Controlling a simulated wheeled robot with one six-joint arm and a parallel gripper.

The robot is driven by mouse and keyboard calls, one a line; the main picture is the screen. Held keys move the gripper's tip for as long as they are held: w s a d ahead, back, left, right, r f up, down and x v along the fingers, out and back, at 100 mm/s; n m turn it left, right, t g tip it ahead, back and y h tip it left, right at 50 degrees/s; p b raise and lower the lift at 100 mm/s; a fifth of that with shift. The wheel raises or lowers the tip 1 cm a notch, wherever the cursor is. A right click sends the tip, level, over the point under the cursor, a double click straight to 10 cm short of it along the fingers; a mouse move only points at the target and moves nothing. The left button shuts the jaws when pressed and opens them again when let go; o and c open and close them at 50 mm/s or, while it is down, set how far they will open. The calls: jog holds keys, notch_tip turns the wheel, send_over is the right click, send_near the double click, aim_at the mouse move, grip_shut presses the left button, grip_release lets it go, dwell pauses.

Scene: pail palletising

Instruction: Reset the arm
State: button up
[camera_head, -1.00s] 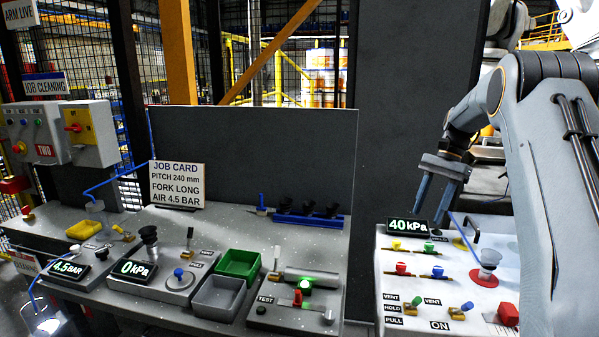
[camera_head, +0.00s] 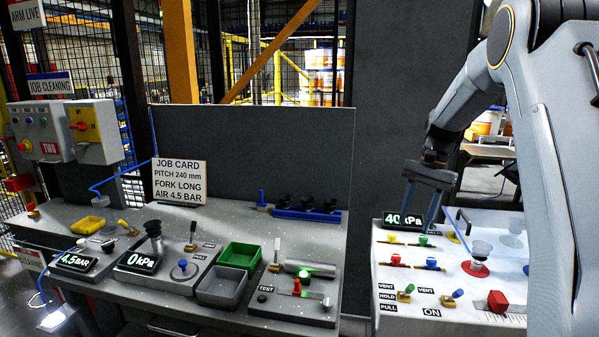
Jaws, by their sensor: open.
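My gripper (camera_head: 424,205) hangs from my arm on the right side of the view, its two blue-grey fingers apart with nothing between them. It is in front of the dark pillar, at the left back edge of the white control panel, and covers part of the 40 kPa display (camera_head: 404,219). Whether a fingertip touches the display cannot be told. My arm reaches in from the upper right and hides the right part of the panel.
The white panel (camera_head: 455,283) carries colored valves, a red button (camera_head: 497,301) and a suction cup (camera_head: 480,257). Left is a grey bench with a job card (camera_head: 179,181), a green bin (camera_head: 240,256), a grey bin (camera_head: 221,286) and a 0 kPa display (camera_head: 138,262). A dark backboard (camera_head: 270,155) stands behind it.

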jog(key=s+a+f+n+t+h, duration=0.1)
jog(key=s+a+f+n, duration=0.2)
jog(key=s, duration=0.6)
jog(key=s+a+f+n+t+h, duration=0.1)
jog(key=s+a+n+t, duration=0.15)
jog(key=s+a, duration=0.4)
jog(key=s+a+f+n+t, duration=0.1)
jog(key=s+a+f+n, duration=0.15)
jog(key=s, duration=0.75)
notch_tip(320, 180, down, 11)
jog(key=s+g+b, duration=0.1)
jog(key=g+b, duration=0.1)
jog(key=b, duration=0.8)
jog(key=shift+r+n, duration=0.2)
jog(key=shift+n, duration=0.2)
jog(key=shift+d, duration=0.2)
